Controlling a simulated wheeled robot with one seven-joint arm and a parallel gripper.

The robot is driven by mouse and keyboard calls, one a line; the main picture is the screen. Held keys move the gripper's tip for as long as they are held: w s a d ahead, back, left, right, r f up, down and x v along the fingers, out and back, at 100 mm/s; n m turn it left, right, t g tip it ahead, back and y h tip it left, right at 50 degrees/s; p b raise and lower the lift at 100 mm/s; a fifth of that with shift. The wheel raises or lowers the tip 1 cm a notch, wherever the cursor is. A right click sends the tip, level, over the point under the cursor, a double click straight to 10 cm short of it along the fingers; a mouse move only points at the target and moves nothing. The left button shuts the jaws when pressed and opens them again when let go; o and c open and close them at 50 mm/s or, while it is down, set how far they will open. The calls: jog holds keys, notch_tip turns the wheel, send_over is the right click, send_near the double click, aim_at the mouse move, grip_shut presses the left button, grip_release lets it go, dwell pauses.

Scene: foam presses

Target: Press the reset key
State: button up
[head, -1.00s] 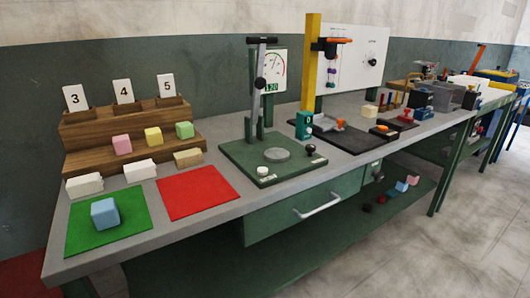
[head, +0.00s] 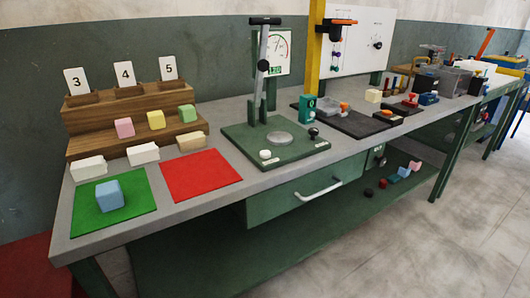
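The green hand press (head: 270,140) stands on the bench with an upright lever and a round grey plate (head: 279,138) on its base. A white round button (head: 265,154) sits at the base's front left, and a black knob (head: 313,132) at its front right. Small labels lie beside both, too small to read, so I cannot tell which is the reset key. A dial gauge (head: 275,50) with a green digital readout stands behind the press. My gripper is not in view.
A blue block (head: 109,194) lies on a green mat (head: 140,213); a red mat (head: 201,175) beside it is bare. A wooden stepped rack (head: 90,118) holds coloured blocks and number cards. A yellow post (head: 314,45) stands right of the press. Floor in front (head: 400,240) is clear.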

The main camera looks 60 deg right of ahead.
grip_shut()
dwell(0.5)
dwell(0.9)
